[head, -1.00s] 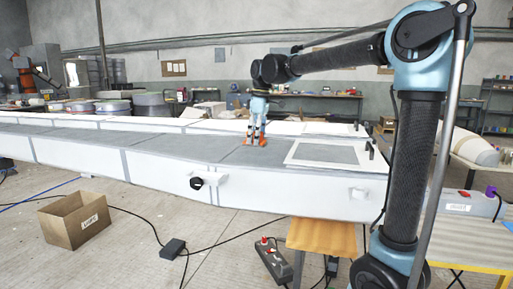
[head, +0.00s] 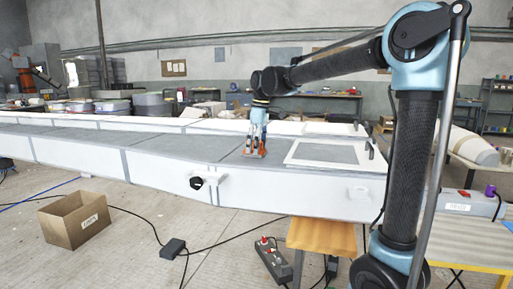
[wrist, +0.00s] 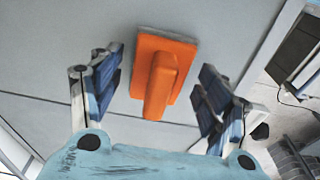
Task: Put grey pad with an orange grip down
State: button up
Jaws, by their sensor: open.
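The grey pad with an orange grip (wrist: 160,75) lies on the grey mould surface in the wrist view, a thin grey edge showing past its orange top. My gripper (wrist: 160,85) is open, with one blue-padded finger on each side of the pad and a visible gap on both sides. In the head view my gripper (head: 256,150) points down at the grey top of the long white mould (head: 150,162), left of a framed panel. Orange shows at the fingertips there, but the pad's outline is too small to make out.
A white-framed grey panel (head: 332,152) lies to the right on the mould, with dark upright handles beside it. Bare grey surface extends to the left. An open cardboard box (head: 75,220), cables and a wooden stool (head: 320,235) stand on the floor in front.

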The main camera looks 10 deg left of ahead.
notch_tip(320, 180, up, 12)
jog(key=d, duration=0.1)
jog(key=shift+d, duration=0.25)
dwell(0.5)
